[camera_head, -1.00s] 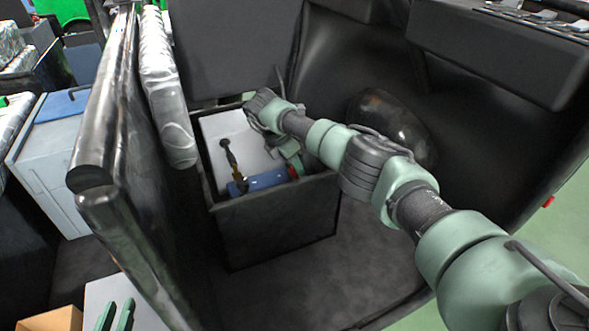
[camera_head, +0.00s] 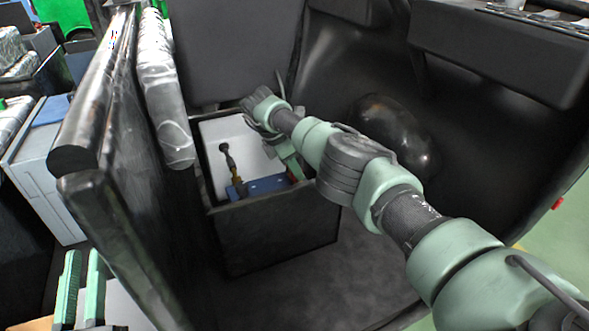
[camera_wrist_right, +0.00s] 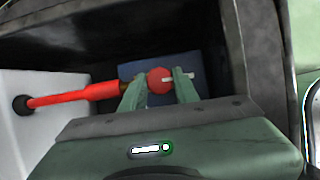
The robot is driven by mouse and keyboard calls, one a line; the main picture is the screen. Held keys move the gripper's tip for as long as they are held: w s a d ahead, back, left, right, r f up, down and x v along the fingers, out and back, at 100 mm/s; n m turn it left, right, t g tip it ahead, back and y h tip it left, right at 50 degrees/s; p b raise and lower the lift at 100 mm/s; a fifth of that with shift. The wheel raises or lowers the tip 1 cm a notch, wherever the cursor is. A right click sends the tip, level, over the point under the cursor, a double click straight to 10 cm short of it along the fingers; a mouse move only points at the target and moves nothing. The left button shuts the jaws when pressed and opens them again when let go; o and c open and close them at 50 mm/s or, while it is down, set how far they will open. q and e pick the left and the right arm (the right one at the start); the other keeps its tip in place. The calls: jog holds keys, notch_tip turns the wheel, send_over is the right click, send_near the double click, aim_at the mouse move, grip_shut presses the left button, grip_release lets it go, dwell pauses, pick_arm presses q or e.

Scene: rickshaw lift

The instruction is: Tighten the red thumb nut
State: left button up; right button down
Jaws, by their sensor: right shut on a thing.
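The red thumb nut (camera_wrist_right: 159,80) is a round red knob between the fingertips of my right gripper (camera_wrist_right: 160,88) in the right wrist view. The gripper is shut on it. A pale pin or bolt end (camera_wrist_right: 184,74) sticks out beside the nut. A blue block (camera_wrist_right: 206,75) lies behind it. In the head view my right gripper (camera_head: 294,166) reaches down into a dark open box, and the nut is hidden. The blue block (camera_head: 268,184) shows there too. My left gripper (camera_head: 81,288) is at the lower left, its two fingers apart and empty, far from the nut.
A rod with a black knob (camera_head: 224,148) stands up by the blue block; it looks red in the wrist view (camera_wrist_right: 70,96). The dark box (camera_head: 280,235) has walls close around my right gripper. A tall dark panel (camera_head: 130,190) stands between my left gripper and the box.

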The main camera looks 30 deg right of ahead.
jog(key=c, duration=1.1)
grip_release()
jog(key=shift+o, duration=0.2)
jog(key=shift+r, duration=0.25)
pick_arm(q)
notch_tip(320, 180, down, 10)
jog(key=a+g+y+p, duration=0.1)
jog(key=g+y+p, duration=0.1)
jog(key=g, duration=0.3)
jog(key=shift+w+a+g, duration=0.15)
jog(key=shift+g, duration=0.25)
pick_arm(e)
jog(key=v, duration=0.7)
jog(key=shift+r, duration=0.2)
jog(key=shift+a, duration=0.15)
